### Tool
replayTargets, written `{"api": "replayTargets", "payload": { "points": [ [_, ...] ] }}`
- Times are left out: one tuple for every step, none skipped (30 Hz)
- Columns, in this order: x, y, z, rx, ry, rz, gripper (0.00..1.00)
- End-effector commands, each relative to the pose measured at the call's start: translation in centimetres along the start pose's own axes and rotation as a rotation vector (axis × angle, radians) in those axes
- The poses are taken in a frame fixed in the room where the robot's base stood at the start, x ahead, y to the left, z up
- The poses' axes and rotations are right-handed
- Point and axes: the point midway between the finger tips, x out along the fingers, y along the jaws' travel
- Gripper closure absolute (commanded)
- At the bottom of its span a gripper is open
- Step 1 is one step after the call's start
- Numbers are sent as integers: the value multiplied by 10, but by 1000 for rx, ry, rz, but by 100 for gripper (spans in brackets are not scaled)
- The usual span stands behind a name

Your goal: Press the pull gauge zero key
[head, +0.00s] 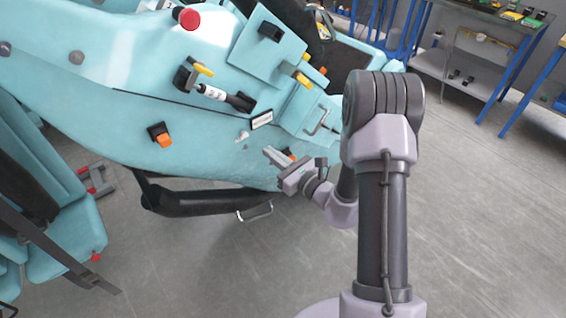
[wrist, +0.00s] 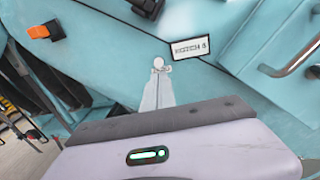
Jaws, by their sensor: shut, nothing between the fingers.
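My gripper (head: 272,153) is shut and empty, in front of the teal car side in the head view. In the wrist view its closed fingers (wrist: 158,90) point at a small silver hook-like fitting (wrist: 160,65), which overlaps the tips; I cannot tell whether they touch. The same fitting (head: 243,136) shows in the head view, up and left of the tips. A white cylinder with dark ends (head: 212,92) lies on the car by a yellow lever (head: 203,70); I cannot tell whether it is the pull gauge. No zero key can be made out.
A framed label plate (head: 262,119) sits above the fitting. An orange-and-black latch (head: 160,135) is at left, a silver handle (head: 318,122) at right. A red knob (head: 188,18) stands on top. A dark padded bar (head: 205,200) is below. Grey floor is open at right.

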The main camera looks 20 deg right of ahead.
Motion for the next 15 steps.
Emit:
{"api": "replayTargets", "payload": {
  "points": [
    [-11,-1,1,2,3,-4,100],
    [-17,-1,1,2,2,-4,100],
    [-24,-1,1,2,2,-3,100],
    [-28,-1,0,1,2,-3,100],
    [-32,-1,0,2,2,-3,100],
    [-36,-1,0,1,2,-2,100],
    [-38,0,0,0,2,-1,100],
    [-41,0,0,0,2,-1,100],
    [-43,0,0,1,2,-2,100],
    [-44,0,0,1,1,-1,100],
    [-44,0,0,1,1,-1,100],
    [-44,0,0,1,1,0,100],
    [-44,0,0,1,1,0,100],
    [-44,0,0,1,1,0,100],
    [-44,0,-1,1,1,0,100]
  ]
}}
